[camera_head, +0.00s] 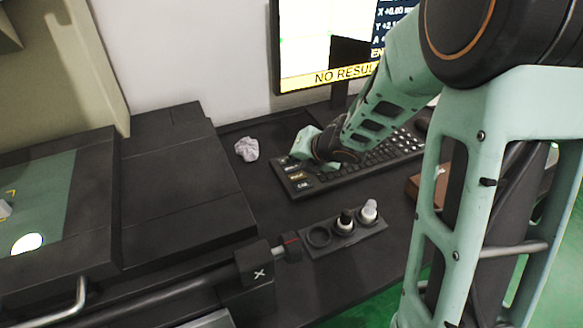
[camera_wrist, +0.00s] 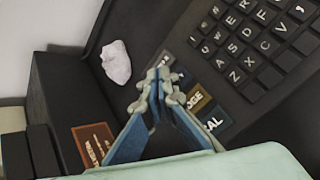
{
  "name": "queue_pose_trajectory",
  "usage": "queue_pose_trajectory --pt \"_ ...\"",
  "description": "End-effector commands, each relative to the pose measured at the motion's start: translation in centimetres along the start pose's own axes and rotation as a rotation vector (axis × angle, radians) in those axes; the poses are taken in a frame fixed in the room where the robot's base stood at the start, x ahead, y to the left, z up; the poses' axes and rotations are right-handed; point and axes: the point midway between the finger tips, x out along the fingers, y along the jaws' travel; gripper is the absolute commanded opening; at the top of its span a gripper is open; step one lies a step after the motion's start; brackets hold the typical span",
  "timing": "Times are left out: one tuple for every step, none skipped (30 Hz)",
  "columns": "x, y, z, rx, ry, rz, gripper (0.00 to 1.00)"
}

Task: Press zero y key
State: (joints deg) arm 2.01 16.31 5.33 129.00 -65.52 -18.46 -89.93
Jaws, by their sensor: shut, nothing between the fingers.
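A black keyboard (camera_head: 375,158) lies on the dark desk below the monitor. At its left end is a short column of larger labelled keys. In the wrist view these are a dark key partly behind my fingertips, a brownish-yellow key (camera_wrist: 196,101) ending in "GE" and a teal key (camera_wrist: 216,122) ending in "AL". I cannot read a zero y label; the dark key's label is mostly hidden. My gripper (camera_wrist: 158,88) is shut and empty, its tips over or beside the dark key at the keyboard's left end. Whether they touch it I cannot tell.
The monitor (camera_head: 330,75) shows "NO RESUL" on a yellow band, with X, Y and A readouts partly hidden by my arm. A crumpled pale lump (camera_head: 247,149) lies left of the keyboard. A dark machine bed (camera_head: 180,180) fills the left.

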Motion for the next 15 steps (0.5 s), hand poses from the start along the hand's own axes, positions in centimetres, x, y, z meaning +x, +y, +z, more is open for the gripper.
queue_pose_trajectory --pt "0.00 -0.01 0.00 0.000 0.000 0.000 0.00" --pt "0.00 0.00 0.00 0.000 0.000 0.000 0.00" --pt "0.00 0.00 0.00 0.000 0.000 0.000 0.00" --pt "0.00 0.00 0.00 0.000 0.000 0.000 0.00" --pt "0.00 0.00 0.00 0.000 0.000 0.000 0.00" --pt "0.00 0.00 0.00 0.000 0.000 0.000 0.00" --pt "0.00 0.00 0.00 0.000 0.000 0.000 0.00" --pt "0.01 -0.01 -0.01 0.000 0.000 0.000 0.00" --pt "0.05 -0.04 -0.03 0.000 0.000 0.000 0.00" --pt "0.09 -0.07 -0.07 0.000 0.000 0.000 0.00" --pt "0.16 -0.12 -0.11 0.000 0.000 0.000 0.00" --pt "0.26 -0.19 -0.19 0.000 0.000 0.000 0.00" --pt "0.34 -0.25 -0.25 0.000 0.000 0.000 0.00" --pt "0.43 -0.31 -0.31 0.000 0.000 0.000 0.00" --pt "0.54 -0.39 -0.39 0.000 0.000 0.000 0.00"
